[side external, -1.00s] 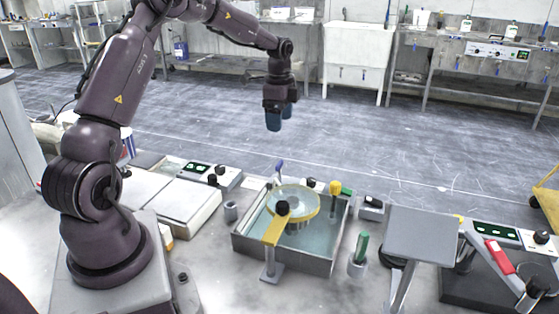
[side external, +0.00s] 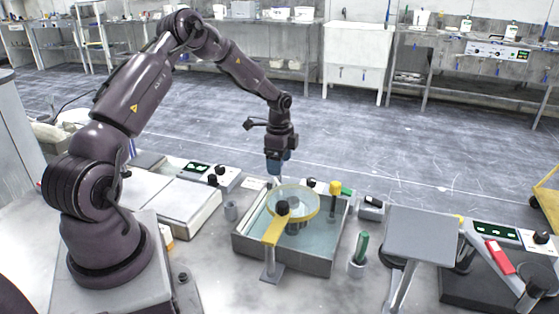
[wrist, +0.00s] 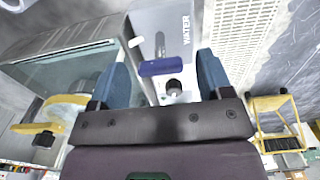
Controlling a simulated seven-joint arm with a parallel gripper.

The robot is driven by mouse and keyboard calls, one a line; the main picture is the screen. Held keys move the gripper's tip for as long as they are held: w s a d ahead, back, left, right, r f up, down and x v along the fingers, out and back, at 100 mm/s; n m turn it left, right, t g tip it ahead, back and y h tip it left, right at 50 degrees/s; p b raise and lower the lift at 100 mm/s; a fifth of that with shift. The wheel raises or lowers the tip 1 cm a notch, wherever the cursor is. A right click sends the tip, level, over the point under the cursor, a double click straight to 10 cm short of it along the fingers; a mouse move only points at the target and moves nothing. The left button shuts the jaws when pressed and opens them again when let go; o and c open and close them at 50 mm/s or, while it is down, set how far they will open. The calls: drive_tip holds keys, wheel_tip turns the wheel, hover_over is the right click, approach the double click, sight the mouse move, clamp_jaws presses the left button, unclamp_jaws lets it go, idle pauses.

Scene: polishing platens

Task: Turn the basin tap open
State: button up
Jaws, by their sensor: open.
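The basin tap has a blue handle (wrist: 162,66) on a grey spout or post, beside a panel marked WATER (wrist: 180,28) in the wrist view. My gripper (wrist: 163,62) is open, with one blue finger on each side of the handle in that picture. I cannot tell whether the fingers reach down to its height. In the side view my gripper (side external: 274,170) is over the back edge of the grey basin (side external: 305,265), and its fingers hide the tap handle. The basin holds water and a round yellow-rimmed platen (side external: 316,207).
A yellow arm with a black knob (side external: 275,228) stands at the basin's front. A yellow-topped post (side external: 335,187) is at its back right. A green-handled tool (side external: 362,245) stands in a cup to the right, near a grey plate (side external: 420,232).

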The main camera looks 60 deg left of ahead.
drive_tip(key=c, duration=0.9)
drive_tip(key=n, duration=0.4)
drive_tip(key=shift+r, duration=0.1)
drive_tip(key=n, duration=0.9)
drive_tip(key=shift+n, duration=1.9)
